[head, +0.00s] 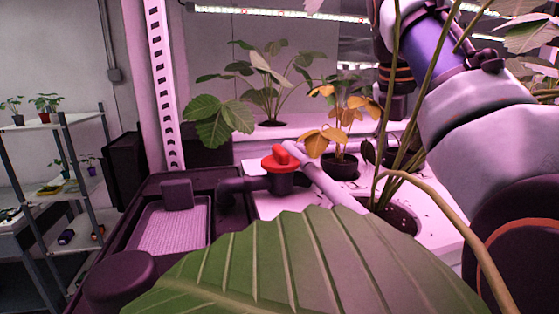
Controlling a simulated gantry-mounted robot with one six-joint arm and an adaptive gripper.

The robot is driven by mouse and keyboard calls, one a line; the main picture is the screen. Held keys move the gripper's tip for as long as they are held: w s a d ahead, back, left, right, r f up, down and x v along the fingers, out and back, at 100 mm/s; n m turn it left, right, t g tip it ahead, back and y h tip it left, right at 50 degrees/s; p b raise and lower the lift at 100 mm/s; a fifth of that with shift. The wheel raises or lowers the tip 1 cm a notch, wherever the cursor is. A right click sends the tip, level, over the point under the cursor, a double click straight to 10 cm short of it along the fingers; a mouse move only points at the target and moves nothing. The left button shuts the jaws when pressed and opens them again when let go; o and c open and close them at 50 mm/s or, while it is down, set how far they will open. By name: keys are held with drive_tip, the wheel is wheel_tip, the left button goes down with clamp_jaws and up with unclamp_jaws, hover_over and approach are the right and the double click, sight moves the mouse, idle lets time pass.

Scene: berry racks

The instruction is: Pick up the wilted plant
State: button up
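The wilted plant (338,124) has yellow-orange, drooping leaves and stands in a small dark pot (340,167) on the white rack surface, right of the picture's middle. My arm crosses the upper right of the head view, behind some green stems and to the right of the wilted plant. My gripper is not clearly visible; the arm's far end is hidden behind stems or runs out of the picture. I cannot see anything touching the wilted plant's pot.
A large green leaf (310,265) fills the bottom foreground. A green plant (268,85) stands behind, left of the wilted one. A red valve handle (281,157) and a white pipe (325,180) lie in front. A shelf (60,122) with small pots stands far left.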

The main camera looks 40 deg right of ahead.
sight(402, 152)
drive_tip(key=c, duration=0.5)
wheel_tip(402, 152, up, 10)
drive_tip(key=p, duration=1)
drive_tip(key=shift+r, duration=0.1)
